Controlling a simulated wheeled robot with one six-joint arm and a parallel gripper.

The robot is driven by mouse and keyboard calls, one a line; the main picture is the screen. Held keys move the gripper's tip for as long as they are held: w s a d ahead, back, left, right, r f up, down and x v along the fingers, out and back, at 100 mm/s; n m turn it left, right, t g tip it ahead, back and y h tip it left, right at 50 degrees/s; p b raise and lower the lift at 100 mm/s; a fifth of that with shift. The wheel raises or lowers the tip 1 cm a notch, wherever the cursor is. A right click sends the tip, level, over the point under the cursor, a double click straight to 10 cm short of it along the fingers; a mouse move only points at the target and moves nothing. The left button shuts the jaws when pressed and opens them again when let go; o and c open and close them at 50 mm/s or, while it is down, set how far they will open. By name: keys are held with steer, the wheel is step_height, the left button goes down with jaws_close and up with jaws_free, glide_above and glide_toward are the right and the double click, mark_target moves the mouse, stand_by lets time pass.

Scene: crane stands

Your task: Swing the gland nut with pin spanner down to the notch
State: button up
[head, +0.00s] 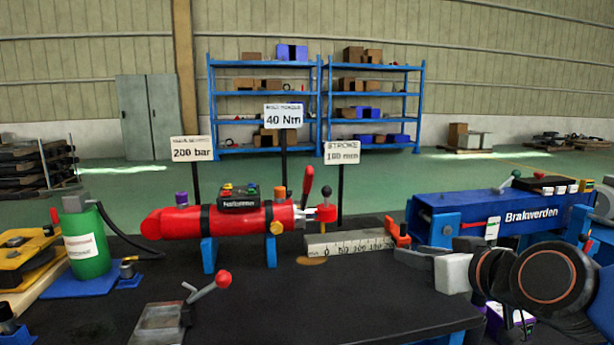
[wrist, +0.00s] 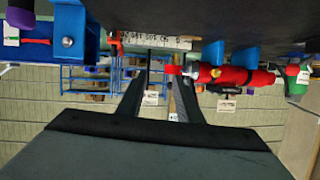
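The red cylinder (head: 225,219) lies level on two blue supports. At its right end, the gland nut area (head: 298,217) shows small pale metal parts. A red handle (head: 307,181) stands up there, tilted slightly right; beside it a black ball knob (head: 326,191) tops a short stem on a red block. I cannot tell which is the pin spanner, and I cannot make out the notch. My gripper (head: 416,256) is right of the cylinder, apart from it. In the upside-down wrist view, its two dark fingers (wrist: 160,80) are spread with nothing between; the red cylinder (wrist: 232,76) appears beyond them.
A grey scale block (head: 350,243) with a red end piece (head: 398,232) lies between cylinder and gripper. A blue beam unit (head: 500,210) stands behind my arm. A green bottle (head: 85,240) is at left; a red-knobbed lever (head: 215,284) stands in front. Signs stand behind the cylinder.

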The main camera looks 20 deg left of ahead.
steer(key=a+r+t+y, duration=0.2)
steer(key=a+r, duration=0.5)
steer(key=a, duration=0.4)
steer(key=t+h, duration=0.1)
steer(key=t, duration=0.1)
glide_toward(305, 175)
steer(key=x, duration=0.9)
steer(key=d+f+x, duration=0.1)
steer(key=x, duration=0.4)
steer(key=shift+w+a+f, duration=0.1)
steer(key=shift+w+a, duration=0.05)
steer(key=shift+w, duration=0.3)
jaws_close()
